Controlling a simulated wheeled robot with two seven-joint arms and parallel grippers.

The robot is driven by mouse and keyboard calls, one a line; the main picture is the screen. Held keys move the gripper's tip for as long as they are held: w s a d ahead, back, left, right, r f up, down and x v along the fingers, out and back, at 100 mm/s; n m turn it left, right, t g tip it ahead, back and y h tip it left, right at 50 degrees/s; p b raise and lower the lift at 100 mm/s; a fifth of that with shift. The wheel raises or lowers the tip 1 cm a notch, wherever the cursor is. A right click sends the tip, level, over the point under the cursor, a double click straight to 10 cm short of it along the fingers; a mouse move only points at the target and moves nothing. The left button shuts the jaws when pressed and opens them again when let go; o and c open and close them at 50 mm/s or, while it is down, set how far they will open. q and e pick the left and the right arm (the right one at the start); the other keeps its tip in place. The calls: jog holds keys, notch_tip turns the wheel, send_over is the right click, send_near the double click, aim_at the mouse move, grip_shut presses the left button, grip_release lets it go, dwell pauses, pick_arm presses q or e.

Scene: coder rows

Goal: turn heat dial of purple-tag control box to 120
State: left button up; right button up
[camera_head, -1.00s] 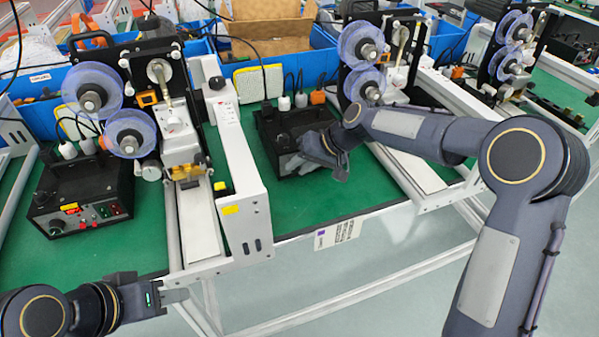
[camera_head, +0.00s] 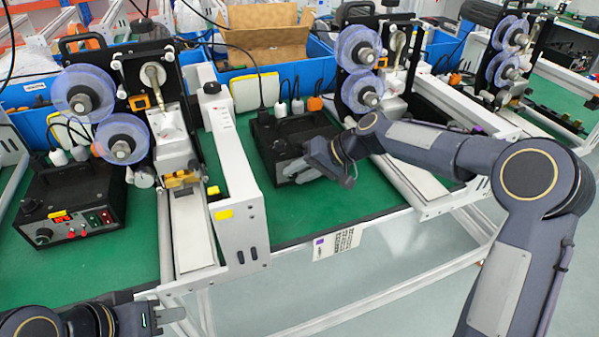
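The control box (camera_head: 273,130) behind the purple-marked label (camera_head: 337,243) is a black box on the green bench, right of the white machine frame. Its front panel and heat dial are mostly hidden by my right gripper and wrist. My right gripper (camera_head: 303,172) is at the front of this box, close to its front face. I cannot tell whether its fingers touch the dial or how far apart they are. My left gripper (camera_head: 172,316) is low at the bottom left, in front of the bench edge, away from both boxes.
Another black control box (camera_head: 70,205) with a red display and a dial stands on the left. Coding machines with blue reels (camera_head: 120,140) stand between and beside the boxes. A white frame (camera_head: 238,190) stands left of my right gripper. Blue bins (camera_head: 320,72) line the back.

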jog(key=v, duration=0.7)
jog(key=shift+d+r, duration=0.3)
